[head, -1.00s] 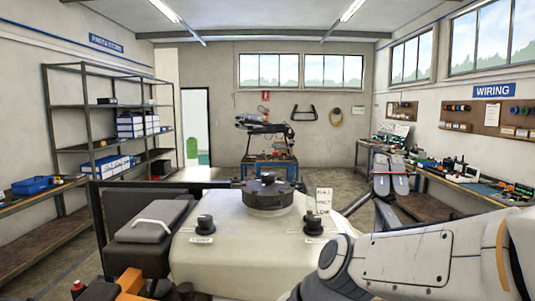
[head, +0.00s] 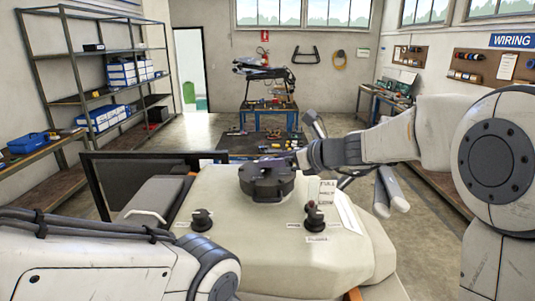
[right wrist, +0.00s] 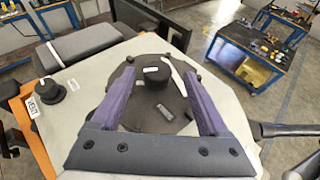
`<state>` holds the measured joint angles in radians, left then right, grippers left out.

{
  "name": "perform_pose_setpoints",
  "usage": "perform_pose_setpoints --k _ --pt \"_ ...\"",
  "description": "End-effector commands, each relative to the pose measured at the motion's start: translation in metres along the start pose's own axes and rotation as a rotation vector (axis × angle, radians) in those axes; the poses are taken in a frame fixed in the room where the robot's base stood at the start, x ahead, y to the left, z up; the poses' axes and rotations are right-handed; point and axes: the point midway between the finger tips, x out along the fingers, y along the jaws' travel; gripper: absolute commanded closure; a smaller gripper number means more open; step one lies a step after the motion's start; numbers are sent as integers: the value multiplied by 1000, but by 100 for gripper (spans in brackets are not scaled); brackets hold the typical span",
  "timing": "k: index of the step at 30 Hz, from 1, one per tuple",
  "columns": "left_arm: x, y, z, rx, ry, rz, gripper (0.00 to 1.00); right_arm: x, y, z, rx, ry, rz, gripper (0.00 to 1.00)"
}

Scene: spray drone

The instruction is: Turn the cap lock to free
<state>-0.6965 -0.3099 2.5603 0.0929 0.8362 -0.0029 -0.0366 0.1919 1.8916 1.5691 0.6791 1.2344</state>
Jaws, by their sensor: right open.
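The dark round cap (head: 267,182) sits on top of the cream tank (head: 250,240). It also shows in the right wrist view (right wrist: 163,122), with a raised black knob (right wrist: 158,76) near its middle. My right gripper (right wrist: 158,70) is open, its purple fingers apart on either side of the knob, above the cap; contact is unclear. Two black knobs stand on the tank, a left one (head: 202,219) and a right one (head: 314,214), with labels hard to read.
A card sign (head: 327,191) stands right of the cap. A dark case (head: 163,194) lies left of the tank. A blue workbench (head: 262,141) with small parts is behind it. Shelving (head: 95,100) lines the left wall. My left arm fills the lower left.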

Motion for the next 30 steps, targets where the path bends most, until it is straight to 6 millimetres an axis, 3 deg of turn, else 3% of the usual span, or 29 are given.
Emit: perform_pose_setpoints --k 7,18,24,30 --pt "-13 1 -1 -1 0 0 50 32 1 1 -2 1 2 22" --pt "-14 1 -1 0 0 0 50 38 1 0 -3 0 0 22" --pt "-14 1 -1 0 0 0 50 38 1 0 -3 0 0 98" --pt "-13 1 -1 0 0 0 50 37 0 0 -6 0 7 100"
